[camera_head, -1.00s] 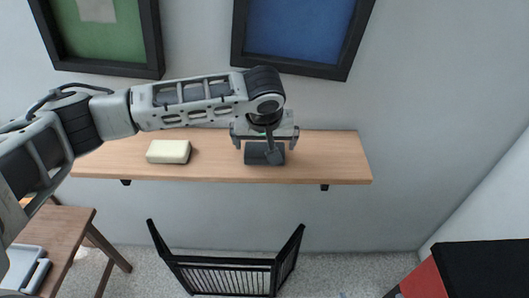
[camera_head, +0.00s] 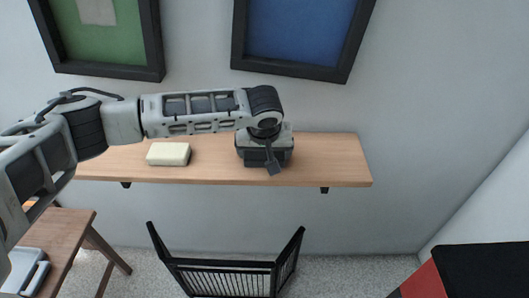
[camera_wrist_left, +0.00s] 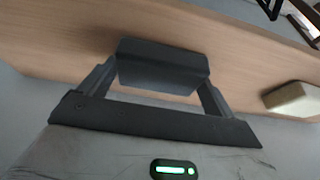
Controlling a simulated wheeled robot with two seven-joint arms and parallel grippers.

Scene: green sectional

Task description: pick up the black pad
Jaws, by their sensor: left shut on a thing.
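The black pad (camera_wrist_left: 162,68) is a dark, block-like piece lying on the wooden wall shelf. In the left wrist view it sits between the two fingers of my left gripper (camera_wrist_left: 158,82), which touch its two ends. My left gripper is shut on the pad. I cannot tell whether the pad is clear of the shelf. My right gripper is not in view.
A cream block (camera_head: 168,153) lies on the wooden shelf (camera_head: 325,160) left of the pad. Framed green (camera_head: 108,35) and blue (camera_head: 297,30) pictures hang above. The shelf's right end is free.

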